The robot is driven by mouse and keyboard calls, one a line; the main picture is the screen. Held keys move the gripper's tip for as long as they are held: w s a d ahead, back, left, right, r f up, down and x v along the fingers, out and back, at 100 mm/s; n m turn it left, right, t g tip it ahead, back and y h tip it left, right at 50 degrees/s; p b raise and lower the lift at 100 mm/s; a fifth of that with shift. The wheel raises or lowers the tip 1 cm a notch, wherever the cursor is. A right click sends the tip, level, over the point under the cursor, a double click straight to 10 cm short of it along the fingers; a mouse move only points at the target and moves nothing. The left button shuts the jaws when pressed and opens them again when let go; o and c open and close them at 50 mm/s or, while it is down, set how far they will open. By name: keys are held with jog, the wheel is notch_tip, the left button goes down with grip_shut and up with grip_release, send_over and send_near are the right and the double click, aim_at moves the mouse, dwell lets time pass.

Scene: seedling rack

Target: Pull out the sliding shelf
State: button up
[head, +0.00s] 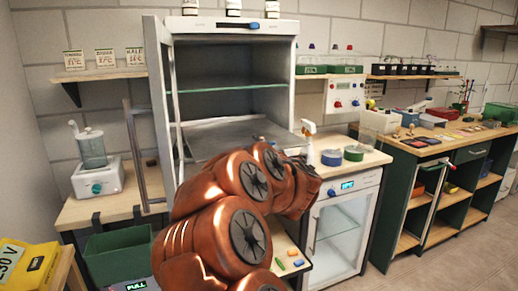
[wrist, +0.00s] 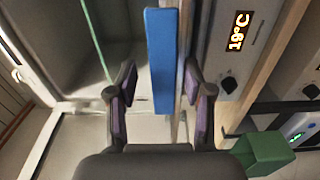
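The sliding shelf (head: 222,132) is a flat grey panel low inside the open cabinet (head: 287,65), below a fixed green glass shelf (head: 235,87). Its front edge is partly hidden by my copper arm in the head view. In the wrist view a blue bar (wrist: 162,55), which looks like the shelf's handle, lies between the two fingers of my gripper (wrist: 161,100). The fingers are open, with a small gap showing on each side of the bar. My gripper is hidden behind the arm in the head view.
The cabinet door (head: 160,90) stands open at the left with a long grey handle (head: 137,155). A green bin (head: 118,255) is at lower left. A spray bottle (head: 309,140) and tape rolls (head: 331,157) stand on the counter to the right.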

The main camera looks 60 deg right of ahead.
jog(key=shift+f, duration=0.1)
jog(key=v, duration=1.2)
dwell(0.9)
